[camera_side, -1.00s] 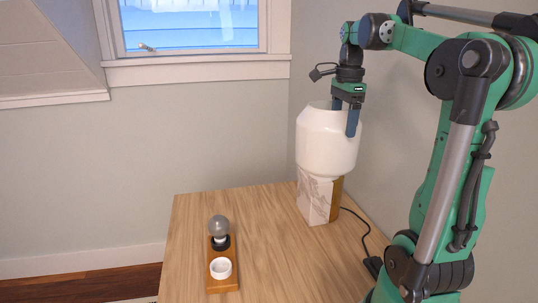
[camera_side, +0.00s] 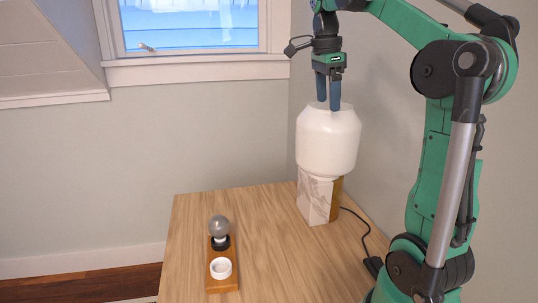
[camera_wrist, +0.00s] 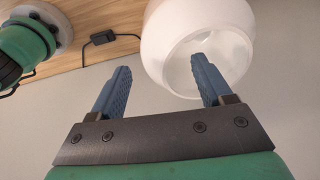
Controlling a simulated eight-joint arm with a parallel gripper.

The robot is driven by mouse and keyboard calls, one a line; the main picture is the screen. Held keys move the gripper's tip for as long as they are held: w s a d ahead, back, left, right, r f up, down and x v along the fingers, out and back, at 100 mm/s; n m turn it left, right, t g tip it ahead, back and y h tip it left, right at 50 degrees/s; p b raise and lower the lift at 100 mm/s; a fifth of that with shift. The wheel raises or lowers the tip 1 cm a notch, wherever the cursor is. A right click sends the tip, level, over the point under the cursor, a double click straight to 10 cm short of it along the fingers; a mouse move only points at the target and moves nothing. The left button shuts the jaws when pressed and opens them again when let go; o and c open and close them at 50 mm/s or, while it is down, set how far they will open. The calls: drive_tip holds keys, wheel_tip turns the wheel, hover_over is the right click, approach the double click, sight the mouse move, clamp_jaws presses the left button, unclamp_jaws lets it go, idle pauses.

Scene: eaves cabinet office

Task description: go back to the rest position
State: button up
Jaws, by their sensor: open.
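My gripper (camera_side: 328,104) is open and empty, pointing down with its blue fingertips at the top rim of a white lampshade (camera_side: 328,142) in the side view. The shade sits on a marble and wood lamp base (camera_side: 316,198) at the table's back right. Whether a fingertip touches the shade I cannot tell.
A black cord with a switch (camera_wrist: 103,37) runs beside the lamp. A wall and window (camera_side: 190,25) are behind.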

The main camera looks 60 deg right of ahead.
drive_tip(key=w+a+f+n+t+h, duration=0.1)
drive_tip(key=w+a+f+n+t, duration=0.35)
drive_tip(key=a+n, duration=0.6)
drive_tip(key=a+f+n+t+y, duration=0.2)
drive_tip(key=a+f+n+t, duration=0.1)
drive_tip(key=a+f+n, duration=0.8)
drive_tip(key=a+n, duration=0.1)
drive_tip(key=n, duration=0.4)
drive_tip(key=shift+f+n, duration=0.3)
drive_tip(key=shift+n, duration=0.05)
drive_tip(key=shift+s, duration=0.1)
